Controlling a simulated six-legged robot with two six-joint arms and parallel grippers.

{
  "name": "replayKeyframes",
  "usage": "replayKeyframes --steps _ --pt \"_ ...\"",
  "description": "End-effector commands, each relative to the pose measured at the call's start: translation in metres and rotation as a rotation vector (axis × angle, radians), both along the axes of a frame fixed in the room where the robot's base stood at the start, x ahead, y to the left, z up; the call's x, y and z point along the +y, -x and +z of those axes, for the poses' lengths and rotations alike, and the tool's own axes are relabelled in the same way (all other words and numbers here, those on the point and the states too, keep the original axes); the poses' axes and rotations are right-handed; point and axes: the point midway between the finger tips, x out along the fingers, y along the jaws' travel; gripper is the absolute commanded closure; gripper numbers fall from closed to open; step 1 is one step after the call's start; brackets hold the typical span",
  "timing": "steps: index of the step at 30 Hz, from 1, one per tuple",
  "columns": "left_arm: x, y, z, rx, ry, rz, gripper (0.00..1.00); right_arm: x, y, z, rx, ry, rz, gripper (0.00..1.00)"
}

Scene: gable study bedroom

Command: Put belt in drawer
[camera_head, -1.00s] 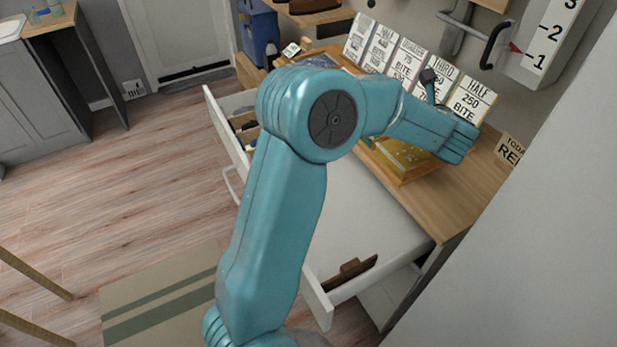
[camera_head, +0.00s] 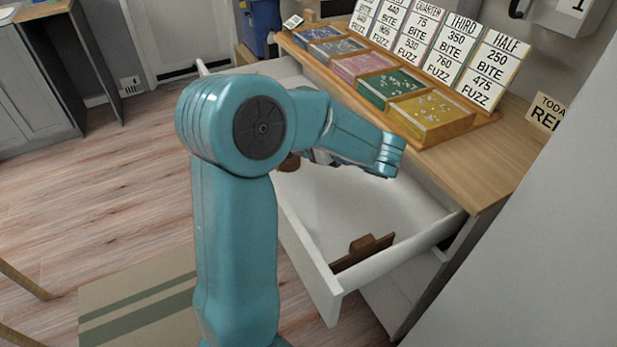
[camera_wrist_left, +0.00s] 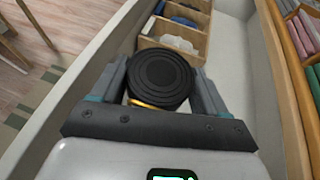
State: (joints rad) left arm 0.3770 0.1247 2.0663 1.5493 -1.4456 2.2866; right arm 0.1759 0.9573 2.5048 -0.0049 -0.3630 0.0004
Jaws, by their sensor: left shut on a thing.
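The belt (camera_wrist_left: 160,78) is a dark, tightly coiled disc with a gold-coloured edge at its near side. My left gripper (camera_wrist_left: 162,84) is shut on it, one finger on each side. The wrist view shows the belt over the open white drawer (camera_wrist_left: 238,85), near its front wall. In the head view the drawer (camera_head: 325,215) is pulled out below the wooden top. My left arm reaches over it from the left, and the arm hides the gripper's fingers and the belt there. My right gripper is not in view.
A wooden organiser (camera_wrist_left: 185,55) with compartments fills the drawer's far end. A brown wooden piece (camera_head: 362,251) lies at its near end, with bare floor between. Coloured trays (camera_head: 430,110) and price cards (camera_head: 490,72) stand on the wooden top (camera_head: 480,160).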

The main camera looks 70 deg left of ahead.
Motion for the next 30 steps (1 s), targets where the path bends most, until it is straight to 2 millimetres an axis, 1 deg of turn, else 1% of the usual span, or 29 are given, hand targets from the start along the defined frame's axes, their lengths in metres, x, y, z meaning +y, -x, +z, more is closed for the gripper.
replayKeyframes --steps 1,3,6,9,14,18,21,24,30 --pt "0.000 0.000 -0.019 0.008 0.001 0.000 0.61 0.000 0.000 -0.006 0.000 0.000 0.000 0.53" --pt "0.000 0.000 -0.040 0.007 0.003 -0.001 0.61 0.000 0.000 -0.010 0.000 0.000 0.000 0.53" --pt "0.000 0.000 -0.068 0.007 0.002 -0.001 0.61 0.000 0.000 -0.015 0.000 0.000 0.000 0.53" --pt "0.000 0.000 -0.087 0.004 0.000 -0.002 0.61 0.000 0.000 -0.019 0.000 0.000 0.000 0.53" --pt "0.000 0.000 -0.102 0.000 -0.001 -0.001 0.61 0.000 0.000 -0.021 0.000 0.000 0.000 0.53" --pt "0.000 0.000 -0.126 0.004 0.001 -0.002 0.61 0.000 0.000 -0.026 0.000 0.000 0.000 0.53" --pt "0.000 0.000 -0.140 0.003 0.001 -0.001 0.61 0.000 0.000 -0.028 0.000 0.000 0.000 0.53" --pt "0.000 0.000 -0.144 0.000 -0.001 -0.002 0.61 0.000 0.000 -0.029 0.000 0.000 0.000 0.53" --pt "0.000 0.000 -0.143 -0.001 -0.001 -0.001 0.61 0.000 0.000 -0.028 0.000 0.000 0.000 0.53"
